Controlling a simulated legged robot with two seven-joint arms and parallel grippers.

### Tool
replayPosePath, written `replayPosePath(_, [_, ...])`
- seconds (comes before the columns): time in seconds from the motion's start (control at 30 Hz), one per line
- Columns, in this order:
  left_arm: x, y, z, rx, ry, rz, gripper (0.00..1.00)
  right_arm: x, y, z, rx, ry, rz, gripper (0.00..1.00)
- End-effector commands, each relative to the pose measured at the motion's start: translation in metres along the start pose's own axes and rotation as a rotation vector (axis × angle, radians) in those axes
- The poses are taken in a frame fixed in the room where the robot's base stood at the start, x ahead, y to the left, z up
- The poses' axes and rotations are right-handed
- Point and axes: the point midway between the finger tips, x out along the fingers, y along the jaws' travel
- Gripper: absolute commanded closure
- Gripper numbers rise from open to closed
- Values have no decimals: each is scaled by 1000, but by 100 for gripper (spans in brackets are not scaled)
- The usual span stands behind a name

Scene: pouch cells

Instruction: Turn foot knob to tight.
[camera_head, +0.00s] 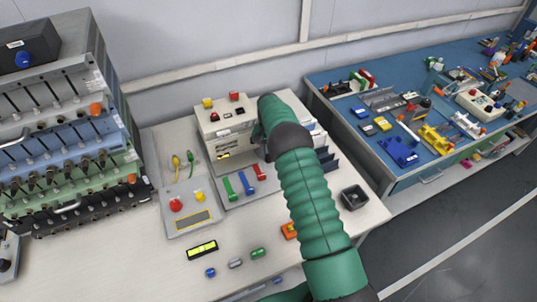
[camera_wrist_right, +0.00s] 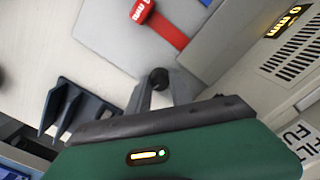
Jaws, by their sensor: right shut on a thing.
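The foot knob (camera_wrist_right: 158,78) is a small, dark, round knob in the right wrist view, low beside the cream machine (camera_head: 215,140). The grey fingers of my right gripper (camera_wrist_right: 161,90) sit on both sides of it and are shut on it. In the head view my green right arm reaches up to the machine's right front, and the dark gripper (camera_head: 259,138) shows only in part beside the machine. The knob is hidden there behind the arm. Its turn angle and any mark on it cannot be told. My left gripper is not in view.
Green, blue and red strips (camera_head: 247,184) lie before the machine. A control panel (camera_head: 188,222) stands left of them. Dark upright fins (camera_head: 327,160) and a black bin (camera_head: 354,197) are to the right. Small cells (camera_head: 258,252) lie in front. A rack (camera_head: 62,120) stands at left.

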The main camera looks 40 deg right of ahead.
Motion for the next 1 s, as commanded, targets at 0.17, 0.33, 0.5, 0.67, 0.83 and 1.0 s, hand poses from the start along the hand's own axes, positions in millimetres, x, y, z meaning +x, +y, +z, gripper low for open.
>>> replayPosePath(0.17, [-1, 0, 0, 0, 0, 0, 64, -5, -2, -5, 164, 16, -7, 100])
replayPosePath(0.33, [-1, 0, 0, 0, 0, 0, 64, -6, -2, -5, 325, 17, -8, 100])
replayPosePath(0.5, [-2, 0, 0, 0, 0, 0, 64, -6, -2, -5, 486, 16, -10, 100])
replayPosePath(0.67, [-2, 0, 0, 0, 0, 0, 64, -6, -2, -6, 638, 16, -12, 100])
replayPosePath(0.83, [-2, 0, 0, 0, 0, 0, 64, -6, -2, -6, 797, 15, -13, 100])
replayPosePath(1.0, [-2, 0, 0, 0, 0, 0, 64, -6, -2, -5, 937, 14, -14, 100])
